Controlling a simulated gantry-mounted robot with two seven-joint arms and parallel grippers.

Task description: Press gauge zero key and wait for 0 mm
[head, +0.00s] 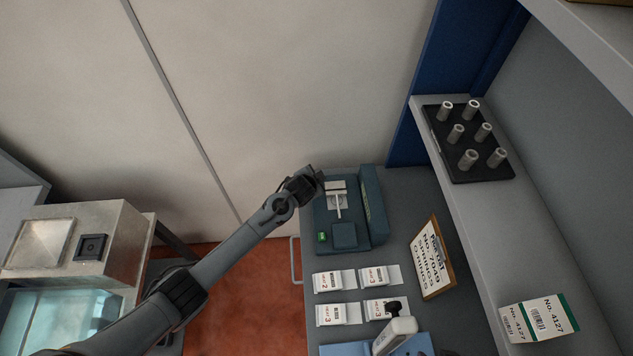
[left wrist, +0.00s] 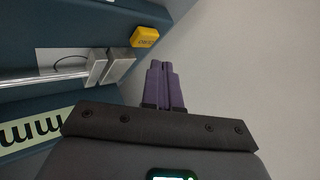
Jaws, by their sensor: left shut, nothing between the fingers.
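The gauge (head: 375,207) is a teal bench device with a metal measuring part (head: 337,197) on top. In the left wrist view a yellow key (left wrist: 144,37) with lettering that looks like ZERO sits at the gauge's edge. My left gripper (head: 319,180) is over the gauge's back left corner. In the left wrist view its purple fingers (left wrist: 163,66) are shut and empty, their tips just short of the key, with a gap visible. A pale display (left wrist: 32,130) shows "mm" upside down; its digits are out of view. My right gripper is not in view.
A green block (head: 322,237) sits at the gauge's front left. A shelf at right holds a black tray (head: 477,175) of metal tubes and a box (head: 540,318).

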